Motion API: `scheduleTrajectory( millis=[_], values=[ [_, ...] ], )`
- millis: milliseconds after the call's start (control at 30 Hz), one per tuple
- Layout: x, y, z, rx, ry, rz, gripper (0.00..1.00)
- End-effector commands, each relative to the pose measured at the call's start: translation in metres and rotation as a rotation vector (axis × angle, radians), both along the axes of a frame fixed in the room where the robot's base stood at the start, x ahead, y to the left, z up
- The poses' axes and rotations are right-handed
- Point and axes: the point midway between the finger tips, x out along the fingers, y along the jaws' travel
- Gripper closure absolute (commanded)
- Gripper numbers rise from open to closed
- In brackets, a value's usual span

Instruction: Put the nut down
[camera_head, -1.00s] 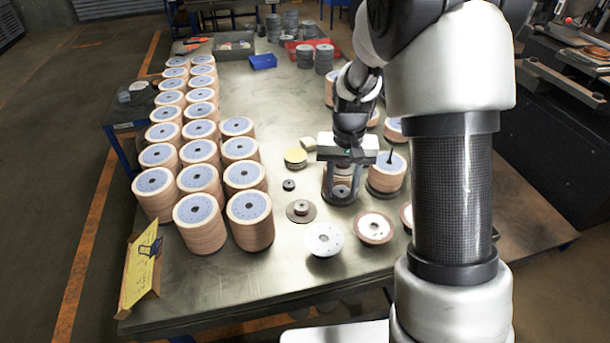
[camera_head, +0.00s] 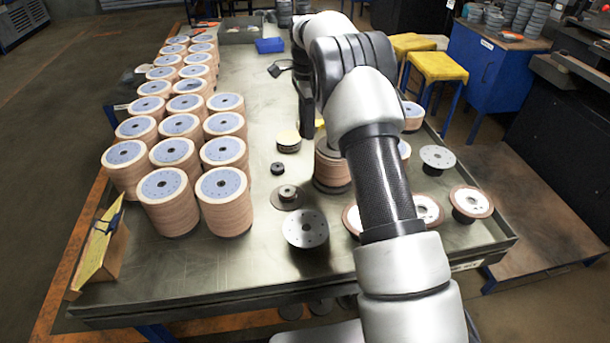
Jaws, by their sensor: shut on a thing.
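My gripper (camera_head: 304,108) shows only as a dark, roughly edge-on shape left of my forearm, above the back part of the disc stack area. My arm hides most of it. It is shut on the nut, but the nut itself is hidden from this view. Just below it stands a stack of brown flap discs (camera_head: 331,168) with a dark grey top, partly covered by my arm. A small black ring (camera_head: 278,168) lies on the table to the left, and a flange with a small raised hub (camera_head: 287,192) lies in front of it.
The steel table (camera_head: 215,268) has tall flap disc stacks (camera_head: 223,188) on its left. A blue tray (camera_head: 269,45) is at the back. The front strip is clear.

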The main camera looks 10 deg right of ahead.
Motion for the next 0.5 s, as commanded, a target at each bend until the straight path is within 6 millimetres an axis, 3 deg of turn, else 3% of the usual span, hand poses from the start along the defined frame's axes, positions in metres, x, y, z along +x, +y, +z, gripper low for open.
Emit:
scheduleTrajectory(
  millis=[33, 267, 500],
  values=[
    [0.004, 0.0, -0.011, 0.0, -0.002, -0.036, 0.83],
    [0.011, 0.0, -0.025, 0.001, -0.001, -0.128, 0.83],
    [0.011, 0.0, -0.061, 0.002, 0.0, -0.13, 0.83]
  ],
)
